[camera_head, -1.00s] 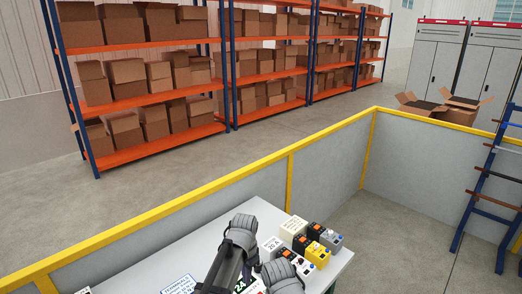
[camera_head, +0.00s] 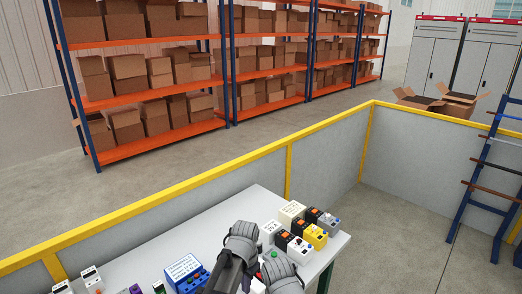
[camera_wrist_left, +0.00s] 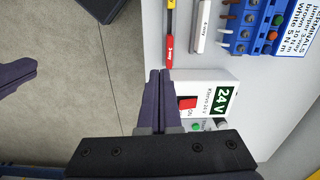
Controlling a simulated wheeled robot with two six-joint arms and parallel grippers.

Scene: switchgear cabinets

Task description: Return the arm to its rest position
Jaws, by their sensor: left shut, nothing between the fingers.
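My left arm comes in at the bottom middle of the head view, over the white table (camera_head: 150,246). Its grey joint covers stand in front of part of the table and hide what is behind them. In the left wrist view my left gripper (camera_wrist_left: 158,75) is shut, its dark fingers together with nothing between them. The fingers appear over or beside a white 24V unit (camera_wrist_left: 205,90) with a red switch; I cannot tell the height between them.
On the table are a blue terminal block (camera_head: 186,271), small white devices (camera_head: 92,279) and a group of breakers and modules (camera_head: 316,233). A yellow-railed grey barrier (camera_head: 240,178) runs behind the table. A blue rack (camera_head: 475,190) stands at the right. Bare floor shows between barrier and rack.

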